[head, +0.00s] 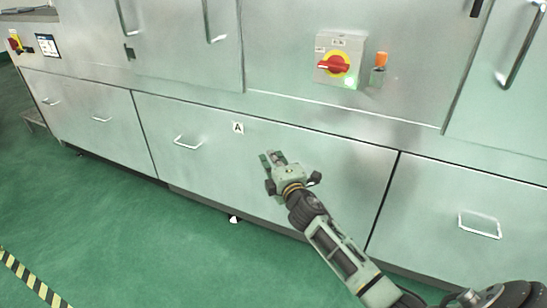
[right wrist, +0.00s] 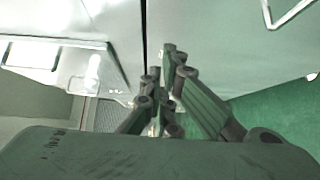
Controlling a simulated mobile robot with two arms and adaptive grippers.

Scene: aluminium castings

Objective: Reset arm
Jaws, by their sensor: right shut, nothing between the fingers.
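My right gripper (head: 272,158) reaches in from the lower right in the head view, in front of the lower drawer panel and below the label A. Its fingers are shut with nothing between them. In the right wrist view the closed fingers (right wrist: 168,95) show at the middle, pointing toward the grey metal panels. My left gripper does not show in either view. I cannot tell whether the right gripper touches the panel.
A long metal cabinet has lower panels with handles (head: 187,142) and (head: 480,225) the right-hand handle. A red rotary switch (head: 333,65) on a yellow plate sits above. The green floor (head: 110,230) is open at left, with striped tape (head: 30,280).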

